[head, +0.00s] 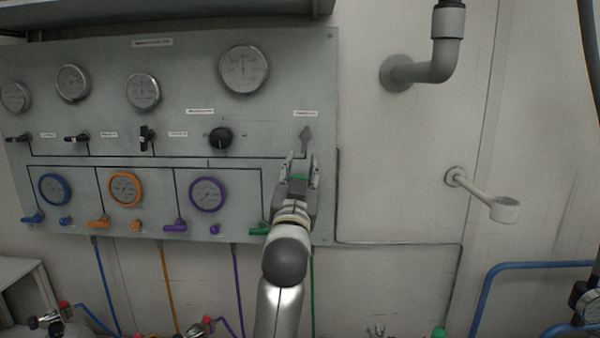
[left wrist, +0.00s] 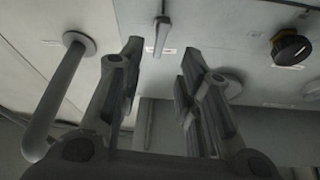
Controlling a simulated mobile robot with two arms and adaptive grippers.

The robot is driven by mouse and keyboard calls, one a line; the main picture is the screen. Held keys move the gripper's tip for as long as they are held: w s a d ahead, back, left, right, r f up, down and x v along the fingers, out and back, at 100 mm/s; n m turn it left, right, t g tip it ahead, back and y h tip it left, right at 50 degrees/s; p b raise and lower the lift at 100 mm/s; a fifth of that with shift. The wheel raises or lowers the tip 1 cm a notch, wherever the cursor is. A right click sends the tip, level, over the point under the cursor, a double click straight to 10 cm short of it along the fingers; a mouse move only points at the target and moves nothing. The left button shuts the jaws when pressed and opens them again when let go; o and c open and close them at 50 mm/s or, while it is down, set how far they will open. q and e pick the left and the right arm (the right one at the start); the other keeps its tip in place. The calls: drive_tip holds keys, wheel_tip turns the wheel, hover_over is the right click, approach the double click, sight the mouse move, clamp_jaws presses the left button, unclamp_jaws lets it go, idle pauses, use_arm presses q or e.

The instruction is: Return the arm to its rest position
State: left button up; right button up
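My left gripper (head: 302,163) is raised in front of the lower right part of the grey air panel (head: 280,110). Its two fingers point up and stand apart, with nothing held between them. In the left wrist view the open fingers (left wrist: 162,55) also show a clear gap. A grey lever (head: 305,134) on the panel is just above the fingertips in the head view. In the left wrist view this lever (left wrist: 162,34) appears beyond the gap, apart from the fingers. My forearm hides part of the panel's lower right. My right gripper is not in view.
A black knob (head: 221,139) and several gauges, such as the large one (head: 243,69), are left of the gripper. A green handle (head: 260,230) sits beside my wrist.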

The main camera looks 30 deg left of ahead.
use_arm(q)
drive_tip(key=shift+s+d+f, duration=0.15)
drive_tip(key=shift+s, duration=0.2)
idle(0.3)
